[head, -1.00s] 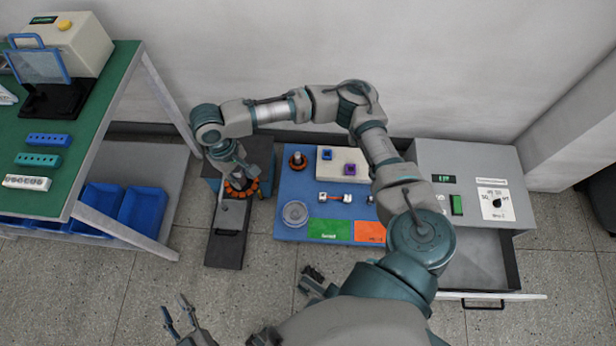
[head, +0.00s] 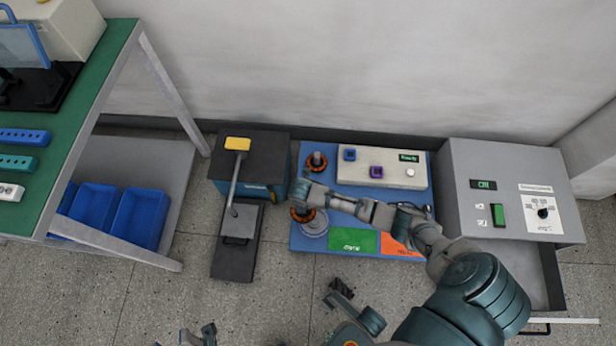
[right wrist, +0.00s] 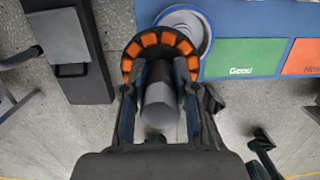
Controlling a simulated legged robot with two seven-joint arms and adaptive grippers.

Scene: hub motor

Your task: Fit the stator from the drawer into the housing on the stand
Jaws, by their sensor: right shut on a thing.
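My right gripper (right wrist: 160,80) is shut on the stator, a ring of orange coil blocks (right wrist: 160,44) around a dark core with a grey cylinder between the fingers. In the head view the stator (head: 298,215) is partly hidden by the gripper (head: 304,203). It is over the left edge of the blue mat, beside and partly over the round silver housing (head: 315,229); this also shows in the right wrist view (right wrist: 188,20). I cannot tell whether they touch. My left gripper (head: 198,336) is at the bottom edge, fingers apart and partly cut off.
A similar orange ring with a grey post (head: 316,160) stands at the mat's back left. A lever press (head: 240,190) stands left of the blue mat (head: 300,243). The grey cabinet (head: 500,190) at right has an open drawer (head: 541,283). A green-topped table (head: 75,100) is far left.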

